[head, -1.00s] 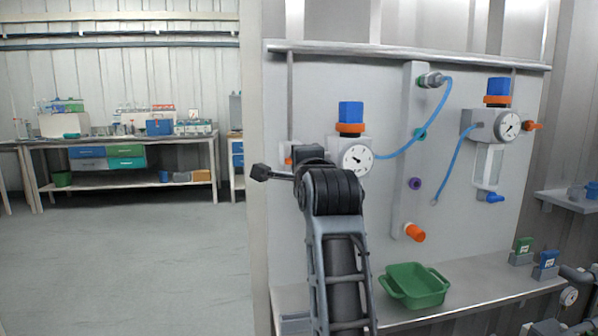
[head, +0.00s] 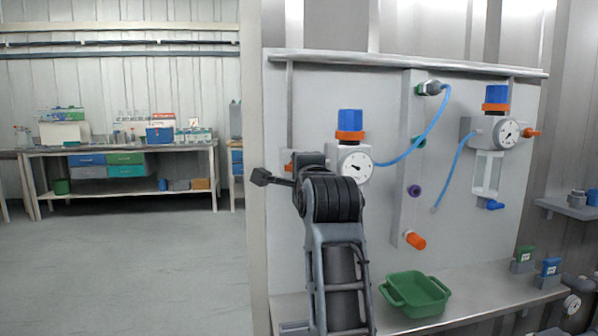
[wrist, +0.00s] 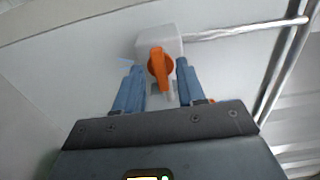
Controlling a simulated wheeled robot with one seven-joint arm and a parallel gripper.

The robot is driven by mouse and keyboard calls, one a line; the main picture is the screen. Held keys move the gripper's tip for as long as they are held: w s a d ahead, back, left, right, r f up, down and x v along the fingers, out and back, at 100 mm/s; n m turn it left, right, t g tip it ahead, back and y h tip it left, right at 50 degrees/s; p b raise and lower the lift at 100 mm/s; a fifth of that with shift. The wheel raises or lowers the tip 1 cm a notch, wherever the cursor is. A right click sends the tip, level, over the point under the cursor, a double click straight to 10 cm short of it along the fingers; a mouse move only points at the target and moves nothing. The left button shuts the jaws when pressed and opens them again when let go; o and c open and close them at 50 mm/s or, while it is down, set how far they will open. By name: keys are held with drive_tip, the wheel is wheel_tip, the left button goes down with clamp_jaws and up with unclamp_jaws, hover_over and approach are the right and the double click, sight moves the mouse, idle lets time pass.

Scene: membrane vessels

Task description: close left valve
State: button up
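The left valve's orange handle (wrist: 158,67) sits on a pale block (wrist: 160,38) in the wrist view, pointing up and down in the picture. My gripper (wrist: 160,66) is open, with one blue finger on each side of the handle. I see gaps beside the handle and cannot tell whether a finger touches it. In the head view a bit of orange on the left valve (head: 288,167) shows left of the left gauge (head: 355,167), mostly hidden behind my arm. My fingers are hidden there too.
The wall panel carries a blue-capped regulator (head: 350,122), a second one (head: 495,96) at right, blue tubes and an orange knob (head: 415,240). A green tray (head: 416,294) stands on the shelf below. A silver pipe (wrist: 240,30) runs right from the valve block. Open floor lies left.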

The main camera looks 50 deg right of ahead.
drive_tip(key=v, duration=0.7)
drive_tip(key=shift+s+a, duration=0.25)
drive_tip(key=shift+s, duration=0.05)
idle(0.4)
drive_tip(key=s+a+f+n+t+y+p, duration=0.1)
drive_tip(key=s+a+f+n+y, duration=0.1)
drive_tip(key=s+a+f+n, duration=0.3)
drive_tip(key=s+a+f+n+y+p, duration=0.2)
drive_tip(key=s+f+n+y, duration=0.15)
drive_tip(key=f+n, duration=0.4)
drive_tip(key=s+a+f+n+t+y+p, duration=0.1)
drive_tip(key=s+a+f+n, duration=0.35)
drive_tip(key=s+f, duration=0.2)
drive_tip(key=s+a+n+g+y+p, duration=0.1)
drive_tip(key=s+a+n, duration=0.3)
drive_tip(key=s, duration=0.7)
drive_tip(key=s+a+f+n+g+y+p, duration=0.1)
drive_tip(key=s+a+n, duration=0.3)
drive_tip(key=s, duration=0.8)
drive_tip(key=shift+s+a+f+y+p, duration=0.2)
drive_tip(key=shift+f+y+p, duration=0.15)
drive_tip(key=shift+y+p, duration=0.35)
